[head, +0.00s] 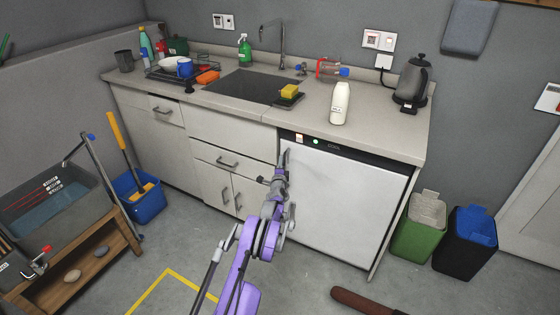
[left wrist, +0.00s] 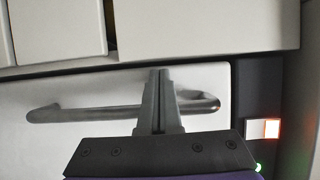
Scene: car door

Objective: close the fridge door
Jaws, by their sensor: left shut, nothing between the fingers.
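The fridge is the white appliance under the right part of the counter, with a dark strip along its top. Its white door (head: 345,195) looks flush or nearly flush with the front; I cannot tell if a small gap is left. In the left wrist view the door's grey metal handle (left wrist: 75,114) lies across the picture, behind the fingers. My left gripper (head: 286,153) is shut and empty, at the door's upper left edge by the handle. It also shows in the left wrist view (left wrist: 159,74); contact is unclear. My right gripper is not in view.
White drawers and cupboards (head: 228,160) adjoin the fridge on the left. A green bin (head: 418,228) and a black bin (head: 465,245) stand to its right. A brown rounded object (head: 365,303) lies on the floor in front. A blue bucket (head: 140,197) stands at left.

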